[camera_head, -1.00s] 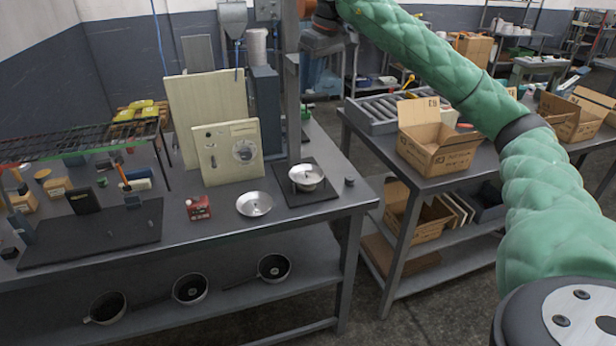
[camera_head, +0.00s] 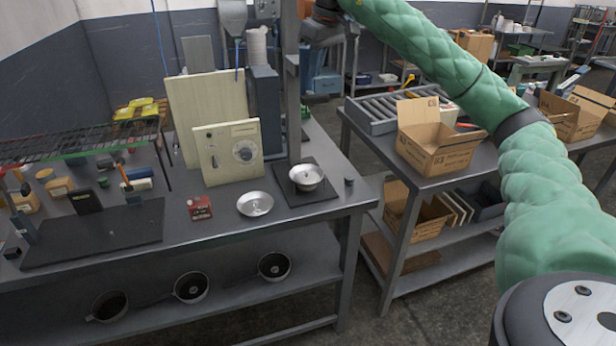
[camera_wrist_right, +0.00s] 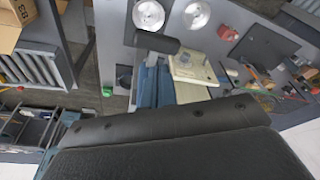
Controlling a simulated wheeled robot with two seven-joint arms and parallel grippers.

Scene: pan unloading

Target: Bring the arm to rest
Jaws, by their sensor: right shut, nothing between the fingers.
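My right arm, in a green quilted sleeve (camera_head: 550,185), reaches from the lower right of the head view to the top middle. Its dark gripper (camera_head: 325,32) is shut and empty, raised high beside the tall grey post and apart from the bench things. The fingertips are hard to make out. A shiny metal pan (camera_head: 306,177) sits on the black plate at the foot of the post. A second shallow metal pan (camera_head: 255,204) lies on the bench to its left. Both pans also show at the top of the right wrist view (camera_wrist_right: 148,14). My left gripper is not in view.
The grey bench (camera_head: 300,215) holds a cream panel with a dial (camera_head: 229,152), a red box (camera_head: 199,208) and a wire rack (camera_head: 80,143). The post (camera_head: 292,100) stands close to my gripper. An open cardboard box (camera_head: 437,150) is on the right table.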

